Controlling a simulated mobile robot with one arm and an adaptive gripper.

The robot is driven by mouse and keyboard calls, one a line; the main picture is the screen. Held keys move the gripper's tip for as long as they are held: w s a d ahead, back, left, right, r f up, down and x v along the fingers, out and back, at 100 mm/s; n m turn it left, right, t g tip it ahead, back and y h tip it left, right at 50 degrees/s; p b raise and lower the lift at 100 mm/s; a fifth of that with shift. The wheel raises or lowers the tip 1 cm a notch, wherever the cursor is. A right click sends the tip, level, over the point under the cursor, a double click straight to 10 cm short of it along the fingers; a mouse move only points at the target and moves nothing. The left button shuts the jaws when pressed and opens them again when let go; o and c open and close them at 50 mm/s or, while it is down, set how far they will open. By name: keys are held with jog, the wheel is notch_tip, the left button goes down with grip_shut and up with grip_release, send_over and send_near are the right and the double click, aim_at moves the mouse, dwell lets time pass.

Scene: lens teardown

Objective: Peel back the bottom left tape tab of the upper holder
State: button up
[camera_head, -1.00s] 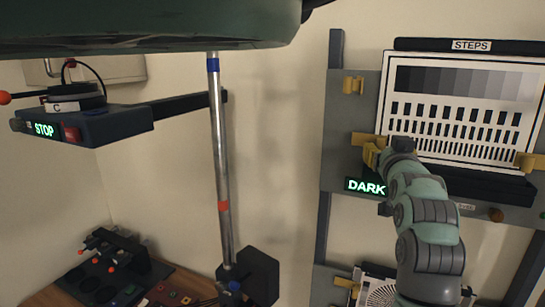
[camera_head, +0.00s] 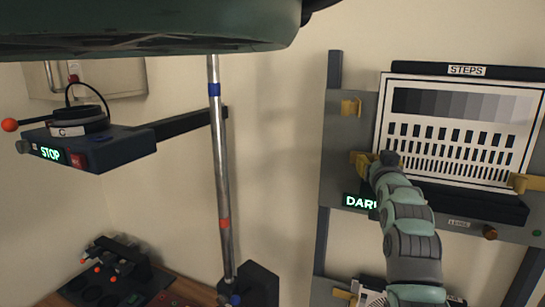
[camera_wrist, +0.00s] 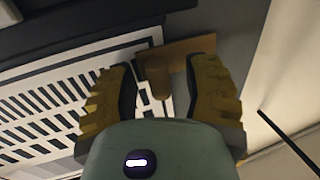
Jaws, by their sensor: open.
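The upper holder is a grey panel (camera_head: 341,135) carrying a white chart (camera_head: 457,182) labelled STEPS. Its bottom left tape tab (camera_head: 362,157) is a yellow strip at the chart's lower left corner, partly hidden by my arm. In the wrist view the ochre tab (camera_wrist: 178,52) lies across the chart's corner, with a short piece pointing down between the fingers. My gripper (camera_wrist: 160,68) is open, one ribbed finger on each side of that piece. I cannot tell whether either finger touches it. Other yellow tabs sit at the upper left (camera_head: 351,108) and lower right (camera_head: 526,183).
A dark ledge (camera_head: 470,203) runs below the chart. The green DARK sign (camera_head: 358,201) is partly covered by my arm. A metal pole (camera_head: 220,170) stands to the left, with a STOP box (camera_head: 90,147) beyond. Another chart (camera_head: 372,299) is below.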

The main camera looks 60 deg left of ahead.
grip_shut()
dwell(0.4)
